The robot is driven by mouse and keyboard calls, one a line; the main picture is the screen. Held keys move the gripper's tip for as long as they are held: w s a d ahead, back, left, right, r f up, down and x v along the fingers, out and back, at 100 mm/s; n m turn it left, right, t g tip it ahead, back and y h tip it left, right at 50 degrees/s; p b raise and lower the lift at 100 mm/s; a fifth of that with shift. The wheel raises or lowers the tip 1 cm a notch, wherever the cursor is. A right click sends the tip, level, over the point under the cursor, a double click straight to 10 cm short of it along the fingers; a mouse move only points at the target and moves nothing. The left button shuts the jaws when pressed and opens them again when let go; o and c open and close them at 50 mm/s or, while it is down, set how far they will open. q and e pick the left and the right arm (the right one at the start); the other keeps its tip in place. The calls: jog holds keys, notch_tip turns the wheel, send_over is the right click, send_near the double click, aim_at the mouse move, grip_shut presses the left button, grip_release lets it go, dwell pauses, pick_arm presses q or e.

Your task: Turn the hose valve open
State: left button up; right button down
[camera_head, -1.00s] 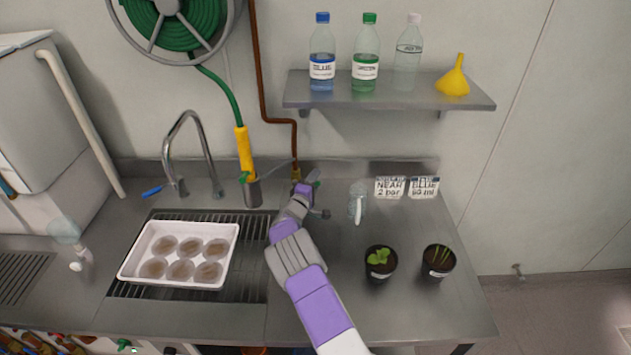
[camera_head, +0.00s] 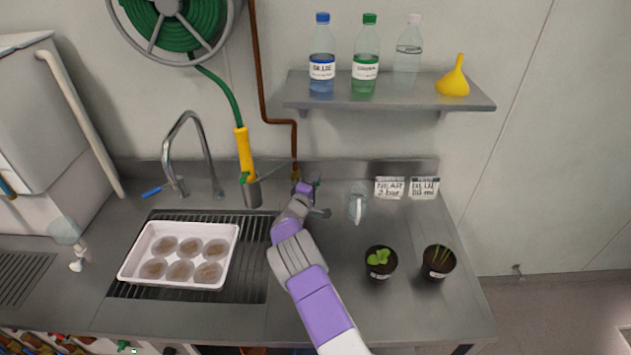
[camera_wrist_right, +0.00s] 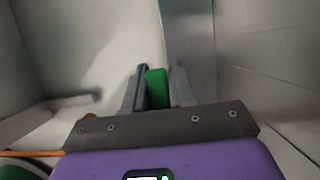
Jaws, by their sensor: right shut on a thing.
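The hose valve (camera_head: 318,184) has a green handle and sits at the back of the steel counter, by the foot of the copper pipe. My right gripper (camera_head: 310,189) is at it and covers most of the valve body. In the right wrist view the green handle (camera_wrist_right: 156,89) stands between the two grey fingers (camera_wrist_right: 157,92), which are shut on it. The green hose (camera_head: 226,90) hangs from its reel to a yellow spray handle (camera_head: 243,155). My left gripper is not in view.
A white tray (camera_head: 130,270) of several round dishes lies on the drain grid at left. A clear jug (camera_head: 357,205) and two potted plants (camera_head: 379,264) (camera_head: 438,263) stand right of my arm. A shelf (camera_head: 390,102) with bottles and a funnel hangs above.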

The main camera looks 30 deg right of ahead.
jog(key=shift+w+a+r+n+t+h+b, duration=0.15)
jog(key=shift+r+n+t+b, duration=0.45)
jog(key=shift+n, duration=0.65)
jog(key=shift+w+a+r+n+t+h+b, duration=0.1)
jog(key=shift+a+r+n+t+h+b, duration=0.15)
jog(key=shift+r+n+b, duration=0.65)
jog(key=shift+w+a+r+n+t+h+b, duration=0.15)
jog(key=shift+r+n+t+b, duration=0.3)
jog(key=shift+n+b, duration=0.75)
jog(key=shift+n+p, duration=0.35)
jog(key=shift+n, duration=0.1)
jog(key=c, duration=1)
grip_release()
jog(key=shift+s, duration=0.1)
jog(key=shift+p+v, duration=0.35)
jog(key=shift+v, duration=3.4)
